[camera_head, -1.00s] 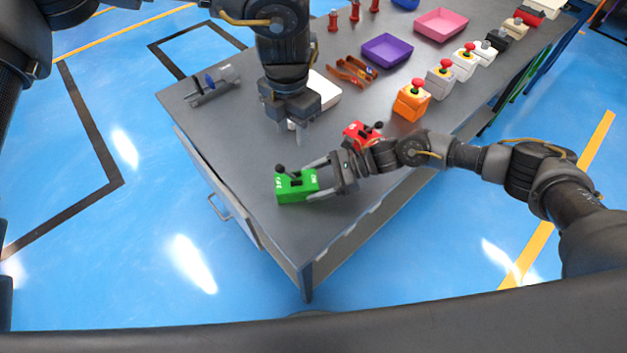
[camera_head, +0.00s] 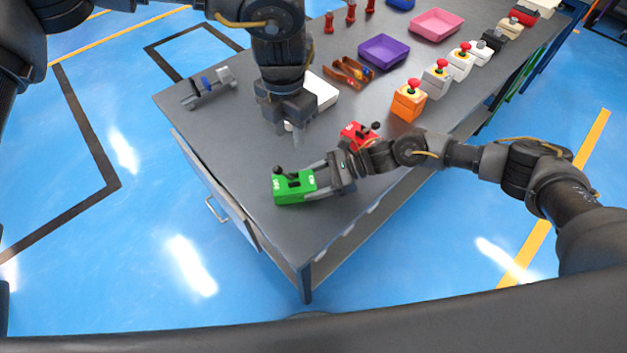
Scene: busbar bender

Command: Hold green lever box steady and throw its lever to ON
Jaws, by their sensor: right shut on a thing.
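The green lever box (camera_head: 294,188) sits on the dark grey table near its front corner. Its black lever (camera_head: 279,170) leans to the left, with the knob at the box's left end. My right gripper (camera_head: 316,179) reaches in from the right and is shut on the right end of the box. My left gripper (camera_head: 293,130) points down above the table, behind the green box and apart from it. Its fingers show only small and dark, with a gap between them, and seem to hold nothing.
A red lever box (camera_head: 359,134) stands just behind my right wrist. An orange button box (camera_head: 408,103) and several other boxes line the right edge. A white tray (camera_head: 322,92) lies behind my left gripper. A grey clamp-like tool (camera_head: 208,87) lies at the left. The table (camera_head: 232,140) is clear left of the green box.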

